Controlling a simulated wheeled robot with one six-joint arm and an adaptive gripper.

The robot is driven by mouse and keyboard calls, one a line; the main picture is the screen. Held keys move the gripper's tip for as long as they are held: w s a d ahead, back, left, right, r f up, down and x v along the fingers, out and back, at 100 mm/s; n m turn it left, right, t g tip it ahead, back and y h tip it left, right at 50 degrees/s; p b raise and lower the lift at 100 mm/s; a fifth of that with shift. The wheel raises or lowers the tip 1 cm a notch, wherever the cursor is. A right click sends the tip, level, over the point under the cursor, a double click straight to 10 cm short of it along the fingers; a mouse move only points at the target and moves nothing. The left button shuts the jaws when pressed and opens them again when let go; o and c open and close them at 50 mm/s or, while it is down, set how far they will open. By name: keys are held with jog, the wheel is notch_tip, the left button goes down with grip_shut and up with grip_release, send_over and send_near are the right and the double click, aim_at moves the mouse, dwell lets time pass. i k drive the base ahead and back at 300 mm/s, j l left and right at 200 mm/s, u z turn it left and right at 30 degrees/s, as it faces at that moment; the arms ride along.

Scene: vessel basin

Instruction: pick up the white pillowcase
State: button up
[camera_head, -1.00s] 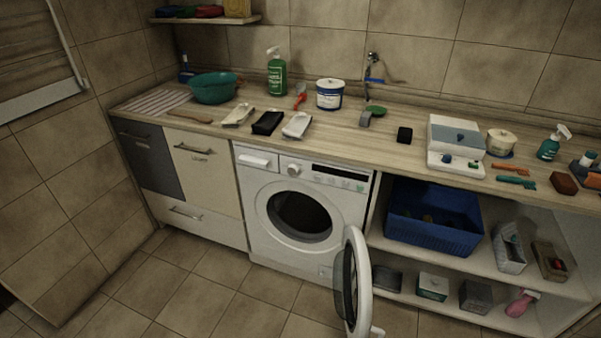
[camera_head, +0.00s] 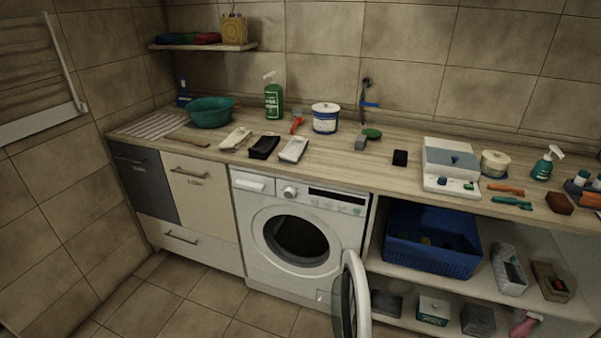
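Three small folded items lie in a row on the wooden counter (camera_head: 350,170) above the washing machine, left of centre. The right one is a white item (camera_head: 293,150) that may be the white pillowcase. The left one is a cream-white item (camera_head: 235,138), and a black one (camera_head: 264,147) lies between them. They lie apart from each other, and their cloth detail is too small to tell which is a pillowcase. My gripper is not in view.
The washing machine (camera_head: 256,207) stands below with its round door (camera_head: 350,295) swung open toward the floor. A teal bowl (camera_head: 211,112), green spray bottle (camera_head: 274,100), red-handled brush (camera_head: 297,122) and white-blue tub (camera_head: 325,119) stand around the items. The floor (camera_head: 190,300) in front is clear.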

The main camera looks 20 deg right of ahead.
aim_at(292, 153)
jog(key=j+z, duration=0.1)
jog(key=z, duration=0.25)
jog(key=i+j+z, duration=0.1)
jog(key=z, duration=0.25)
jog(key=i+j+z, duration=0.1)
jog(key=j+z, duration=0.2)
jog(key=j, duration=0.65)
jog(key=j+z, duration=0.35)
jog(key=j, duration=2.5)
